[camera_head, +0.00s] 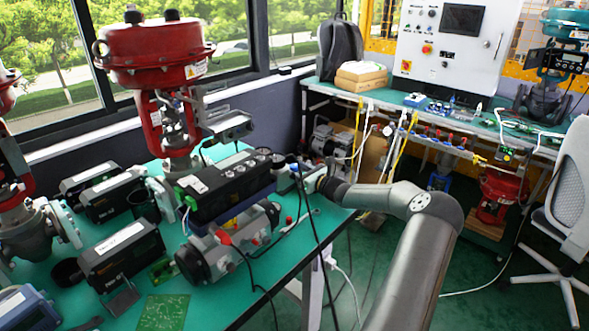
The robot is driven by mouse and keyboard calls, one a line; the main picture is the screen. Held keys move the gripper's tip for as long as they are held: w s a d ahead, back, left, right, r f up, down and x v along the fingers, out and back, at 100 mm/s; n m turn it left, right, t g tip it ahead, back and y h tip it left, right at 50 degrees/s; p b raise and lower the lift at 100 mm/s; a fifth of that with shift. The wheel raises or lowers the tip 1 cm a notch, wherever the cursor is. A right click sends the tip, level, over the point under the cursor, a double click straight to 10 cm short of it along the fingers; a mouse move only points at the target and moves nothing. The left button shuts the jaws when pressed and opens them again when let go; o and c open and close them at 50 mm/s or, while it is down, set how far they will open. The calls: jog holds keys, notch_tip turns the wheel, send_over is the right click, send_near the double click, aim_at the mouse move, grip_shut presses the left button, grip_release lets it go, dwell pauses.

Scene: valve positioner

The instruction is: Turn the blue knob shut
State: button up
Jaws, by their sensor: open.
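My arm reaches in from the lower right, and my gripper (298,176) is at the right end of the black positioner (228,185) on the green table. The gripper is small and partly lost among dark cables, and I see nothing held in it. A small blue part (282,171) shows just left of the gripper, close to the positioner's right end. It may be the blue knob, but its shape is too small to tell. I cannot tell whether the gripper touches it.
The positioner sits above a grey actuator (225,248). A red valve actuator (155,55) stands behind it. Black cables (318,240) hang beside my gripper. Black boxes (122,252) crowd the left side. A second bench (385,95) stands at the back right, beside a chair (568,200).

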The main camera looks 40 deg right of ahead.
jog(key=shift+w+a, duration=0.1)
jog(key=shift+w, duration=0.65)
jog(key=c, duration=1)
jog(key=shift+o, duration=0.3)
jog(key=shift+f+m+h+b, duration=0.15)
jog(key=shift+m+h+b, duration=0.25)
jog(key=shift+b, duration=0.6)
jog(key=shift+m+h+b, duration=0.3)
jog(key=shift+h+b, duration=0.4)
jog(key=shift+b, duration=0.05)
jog(key=shift+r, duration=0.2)
jog(key=o, duration=0.9)
jog(key=shift+o, duration=0.2)
